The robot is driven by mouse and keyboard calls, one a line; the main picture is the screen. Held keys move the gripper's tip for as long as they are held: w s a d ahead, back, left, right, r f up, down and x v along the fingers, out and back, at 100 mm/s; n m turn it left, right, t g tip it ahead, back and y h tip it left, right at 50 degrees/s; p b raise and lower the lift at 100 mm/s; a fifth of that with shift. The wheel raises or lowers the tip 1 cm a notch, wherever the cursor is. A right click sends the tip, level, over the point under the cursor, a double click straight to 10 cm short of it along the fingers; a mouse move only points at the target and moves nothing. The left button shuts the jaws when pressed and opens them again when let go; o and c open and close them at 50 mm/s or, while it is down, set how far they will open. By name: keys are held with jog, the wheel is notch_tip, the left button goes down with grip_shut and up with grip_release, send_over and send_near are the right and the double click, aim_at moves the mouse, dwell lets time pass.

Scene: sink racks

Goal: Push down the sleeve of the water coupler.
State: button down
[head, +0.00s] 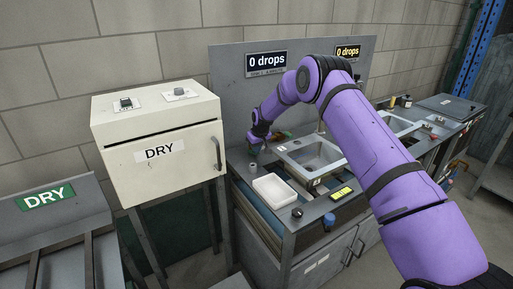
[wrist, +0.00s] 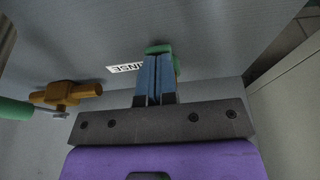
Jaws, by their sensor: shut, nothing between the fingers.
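In the wrist view my gripper (wrist: 155,60) is shut, its two blue fingers side by side with nothing held between them. A green piece (wrist: 160,48) shows at and beside the fingertips; I cannot tell whether it is the coupler's sleeve or whether the fingers touch it. A brass fitting (wrist: 65,95) with a grey part and a green tube or handle (wrist: 15,108) is at the left, apart from the fingers. In the head view my gripper (head: 257,139) is low at the left end of the sink counter, and the coupler cannot be made out clearly.
In the head view a white tray (head: 273,190) and a metal sink basin (head: 312,155) are on the counter. A cream "DRY" box (head: 160,145) stands left of my gripper.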

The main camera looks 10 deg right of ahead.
jog(key=shift+s+f, duration=0.2)
jog(key=shift+f, duration=0.2)
jog(key=w+a+v, duration=0.1)
jog(key=v, duration=1.3)
jog(key=shift+w+d+r, duration=0.3)
jog(key=shift+d+r, duration=0.05)
jog(key=shift+r, duration=0.1)
jog(key=shift+r, duration=0.1)
jog(key=s+d+r+m+t, duration=0.1)
jog(key=s+d+r, duration=0.2)
jog(key=s+r, duration=2.3)
jog(key=s+d+m+t+h, duration=0.1)
jog(key=s+d+m, duration=0.1)
jog(key=s, duration=3.1)
jog(key=shift+d+f+m, duration=0.3)
jog(key=shift+d+f, duration=0.05)
jog(key=shift+d, duration=0.35)
